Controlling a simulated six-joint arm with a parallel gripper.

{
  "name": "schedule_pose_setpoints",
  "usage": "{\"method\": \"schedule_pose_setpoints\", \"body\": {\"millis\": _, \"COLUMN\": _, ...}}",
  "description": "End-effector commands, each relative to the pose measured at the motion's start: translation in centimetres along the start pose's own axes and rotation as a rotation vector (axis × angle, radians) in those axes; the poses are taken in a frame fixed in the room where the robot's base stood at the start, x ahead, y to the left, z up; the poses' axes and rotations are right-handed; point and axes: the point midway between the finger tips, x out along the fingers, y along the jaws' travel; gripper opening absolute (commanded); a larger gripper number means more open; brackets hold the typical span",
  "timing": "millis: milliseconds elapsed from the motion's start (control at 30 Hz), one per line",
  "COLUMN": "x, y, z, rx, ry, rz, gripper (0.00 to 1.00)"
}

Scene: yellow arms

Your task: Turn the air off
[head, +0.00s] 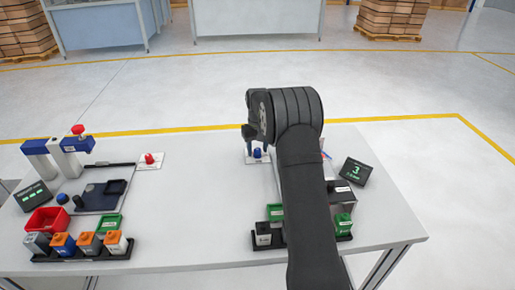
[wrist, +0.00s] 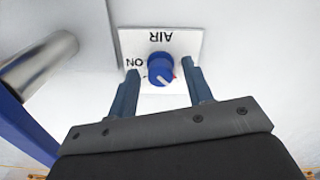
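The air knob (wrist: 161,70) is a blue round dial on a white plate (wrist: 190,42). In the wrist view the plate reads AIR upside down, with ON at the left and a small red mark partly hidden at the right. A pale line on the knob points down and to the right there. My gripper (wrist: 160,82) is open, with one dark blue finger on each side of the knob. I cannot tell whether either finger touches it.
A metal tube (wrist: 40,65) and a blue part lie left in the wrist view. In the head view, a small screen (head: 355,172) stands right of my arm. A red button (head: 149,158), a red bin (head: 46,220) and several coloured blocks are at the left.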

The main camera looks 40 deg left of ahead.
Motion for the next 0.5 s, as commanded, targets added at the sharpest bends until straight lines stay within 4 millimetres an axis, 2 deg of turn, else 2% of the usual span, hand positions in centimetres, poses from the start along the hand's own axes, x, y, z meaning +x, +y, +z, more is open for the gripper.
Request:
{"method": "schedule_pose_setpoints", "body": {"millis": 167, "x": -0.1, "y": 0.0, "z": 0.0, "rx": 0.0, "ry": 0.0, "rz": 0.0, "gripper": 0.46}}
{"method": "schedule_pose_setpoints", "body": {"millis": 267, "x": -0.7, "y": 0.0, "z": 0.0, "rx": 0.001, "ry": 0.001, "rz": 0.0, "gripper": 0.46}}
{"method": "schedule_pose_setpoints", "body": {"millis": 367, "x": -2.2, "y": 0.0, "z": -0.1, "rx": 0.001, "ry": 0.003, "rz": 0.001, "gripper": 0.46}}
{"method": "schedule_pose_setpoints", "body": {"millis": 500, "x": -5.4, "y": 0.0, "z": -0.1, "rx": 0.001, "ry": 0.005, "rz": 0.001, "gripper": 0.46}}
